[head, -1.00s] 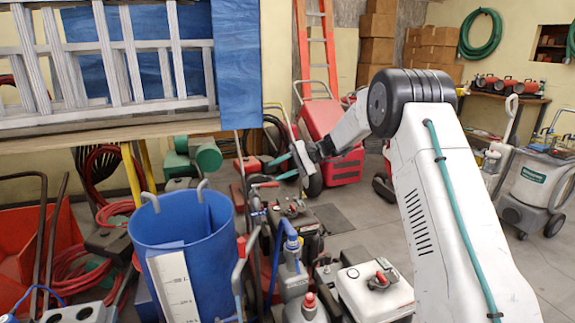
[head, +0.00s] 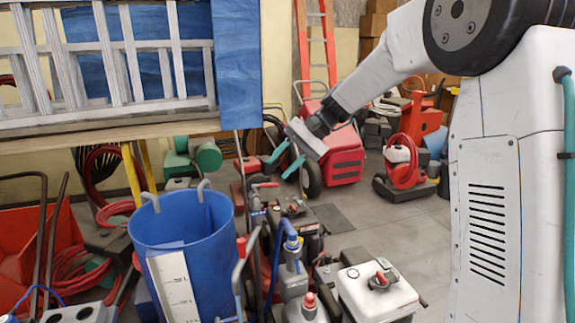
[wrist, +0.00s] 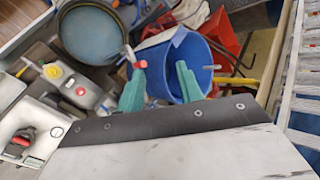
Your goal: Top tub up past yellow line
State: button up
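The blue tub (head: 165,228) stands upright at the lower left of the head view, with a white marked gauge strip (head: 174,285) on its near side. I cannot make out a yellow line or the water level. The tub also shows in the wrist view (wrist: 204,58), beyond my fingers. My gripper (head: 286,160) is in mid-air to the right of the tub and above the machinery. Its teal fingers stand apart with nothing between them, as the wrist view also shows (wrist: 160,84). A blue-topped valve or fitting (head: 291,244) with a blue hose stands right of the tub.
A white box with a red lever (head: 381,279) and a red-capped grey fitting (head: 309,303) crowd the front. A round basin (wrist: 92,36) shows in the wrist view. A ladder rack (head: 110,60) hangs upper left. Open floor (head: 385,240) lies to the right.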

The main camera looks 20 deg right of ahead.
jog(key=shift+n+h, duration=0.3)
jog(key=shift+h, duration=0.2)
jog(key=shift+s+a+r, duration=0.1)
jog(key=shift+s+r, duration=0.1)
jog(key=shift+s, duration=0.45)
jog(key=shift+s+a+r, duration=0.1)
jog(key=shift+s+r, duration=0.1)
jog(key=shift+s, duration=0.5)
jog(key=shift+s+r, duration=0.2)
jog(key=shift+s, duration=0.45)
